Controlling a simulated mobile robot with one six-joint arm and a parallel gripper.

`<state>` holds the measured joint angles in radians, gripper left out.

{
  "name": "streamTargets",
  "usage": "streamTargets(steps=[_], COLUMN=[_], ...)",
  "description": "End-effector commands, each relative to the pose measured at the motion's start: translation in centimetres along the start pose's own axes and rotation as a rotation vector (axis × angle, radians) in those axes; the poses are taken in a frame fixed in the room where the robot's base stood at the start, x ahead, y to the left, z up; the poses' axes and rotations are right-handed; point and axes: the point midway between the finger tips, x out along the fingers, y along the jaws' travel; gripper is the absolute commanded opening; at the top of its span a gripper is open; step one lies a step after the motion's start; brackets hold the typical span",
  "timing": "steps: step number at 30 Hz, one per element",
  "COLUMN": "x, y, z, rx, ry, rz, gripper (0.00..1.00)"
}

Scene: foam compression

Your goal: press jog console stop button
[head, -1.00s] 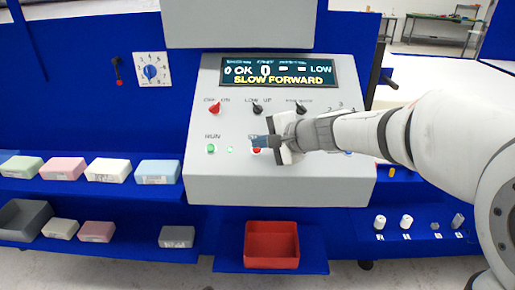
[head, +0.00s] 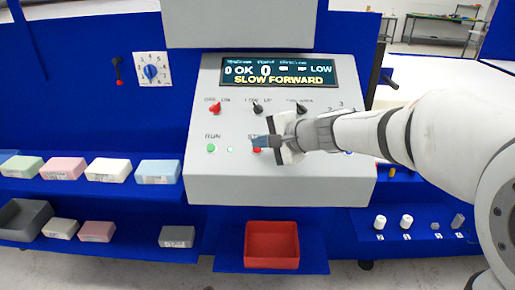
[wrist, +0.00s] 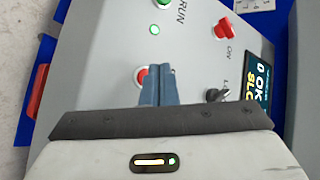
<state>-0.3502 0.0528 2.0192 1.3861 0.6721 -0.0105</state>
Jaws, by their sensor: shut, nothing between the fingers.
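The jog console (head: 300,185) is a grey sloped box with a lit display (head: 278,72) reading "SLOW FORWARD". Its red stop button (head: 257,150) shows just below my gripper (head: 256,141) in the head view, partly covered by it. In the wrist view the red button (wrist: 142,75) sits in a light ring beside the left edge of my shut blue fingertips (wrist: 161,70). The fingers are empty. I cannot tell whether the tips touch the button or the panel.
A green RUN button (head: 211,148) and a small green light (head: 230,149) lie left of the stop button. Red (head: 214,108) and black (head: 257,108) switches stand above. Foam blocks (head: 107,170) line the left shelf; a red bin (head: 272,245) sits below.

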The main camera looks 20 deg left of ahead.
Motion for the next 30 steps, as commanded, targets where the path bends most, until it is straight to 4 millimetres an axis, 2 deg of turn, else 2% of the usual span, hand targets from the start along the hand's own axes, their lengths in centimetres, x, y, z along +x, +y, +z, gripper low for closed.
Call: streamTargets(steps=[30], x=[0.81], y=[0.65], z=[-0.58], rx=[0.0], ry=[0.0], rz=[0.0], gripper=[0.0])
